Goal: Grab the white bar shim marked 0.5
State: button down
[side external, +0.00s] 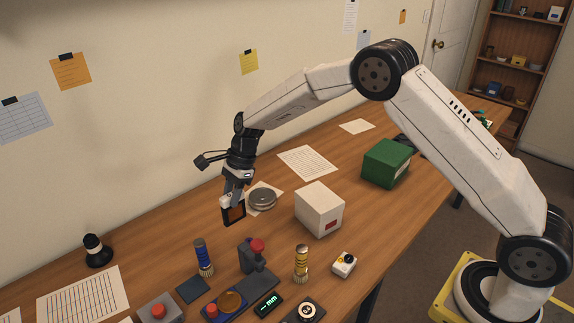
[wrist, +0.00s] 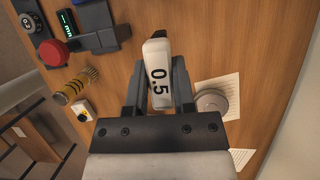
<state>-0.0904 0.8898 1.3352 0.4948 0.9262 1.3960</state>
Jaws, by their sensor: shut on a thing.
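The white bar shim (wrist: 157,58), marked 0.5 in black, is between the two dark fingers of my gripper (wrist: 157,90) in the wrist view. My gripper is shut on it, with the mark facing the wrist camera and the bar's far end reaching past the fingertips. In the side external view my gripper (side external: 233,212) is above the table, left of the white box. The shim is hard to make out there.
A white box (side external: 319,211), a green box (side external: 386,163) and a round grey disc (side external: 262,199) stand near my gripper. A red-knobbed fixture (side external: 254,260), a blue-banded cylinder (side external: 203,257) and a yellow-banded cylinder (side external: 301,264) are in front. Bare wood lies left of my gripper.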

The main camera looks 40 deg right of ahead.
jog(key=s+d+r, duration=0.1)
jog(key=s+r, duration=0.2)
jog(key=s, duration=0.3)
jog(key=shift+s, duration=0.35)
jog(key=shift+d, duration=0.1)
dwell(0.4)
